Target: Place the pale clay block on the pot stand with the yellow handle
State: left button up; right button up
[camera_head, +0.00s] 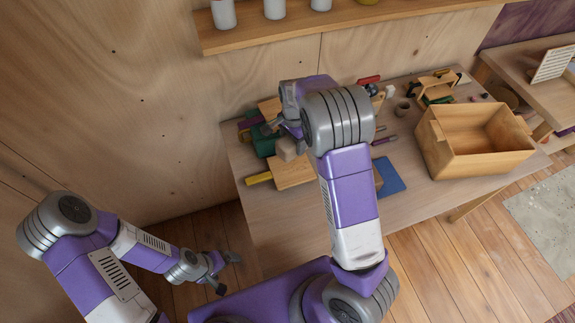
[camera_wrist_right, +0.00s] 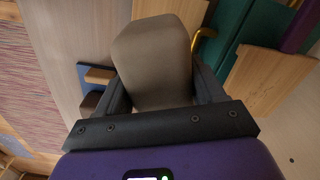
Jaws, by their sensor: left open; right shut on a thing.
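The pale clay block (camera_head: 287,149) is in my right gripper (camera_head: 290,134), close above the far left part of the pot stand as the head view shows it. In the right wrist view the block (camera_wrist_right: 152,62) fills the space between the two dark fingers. The pot stand (camera_head: 293,175) is a flat wooden board with a yellow handle (camera_head: 258,179) pointing left; my right arm hides its right part. I cannot tell whether the block touches it. My left gripper (camera_head: 226,272) is open and empty, low at the left, away from the workbench.
A wooden crate (camera_head: 468,163) stands on the workbench (camera_head: 408,160) at the right. A blue flat piece (camera_head: 390,177) lies right of my forearm. A green thing (camera_head: 264,141) and other tools crowd the back. A shelf with white containers (camera_head: 223,14) is above.

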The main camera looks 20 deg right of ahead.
jog(key=shift+w+f+b, duration=0.25)
jog(key=shift+f, duration=0.25)
jog(key=shift+w+f+b, duration=0.2)
jog(key=shift+w+f, duration=0.05)
jog(key=shift+f, duration=0.2)
jog(key=b, duration=0.2)
send_over(291, 168)
notch_tip(291, 168, down, 10)
jog(key=shift+w+r, duration=0.1)
jog(key=shift+w, duration=0.05)
pick_arm(q)
jog(key=f, duration=0.1)
jog(key=w+f, duration=0.1)
jog(key=f, duration=0.1)
jog(key=shift+f, duration=0.2)
pick_arm(e)
jog(key=shift+f, duration=0.25)
jog(key=o, duration=1.4)
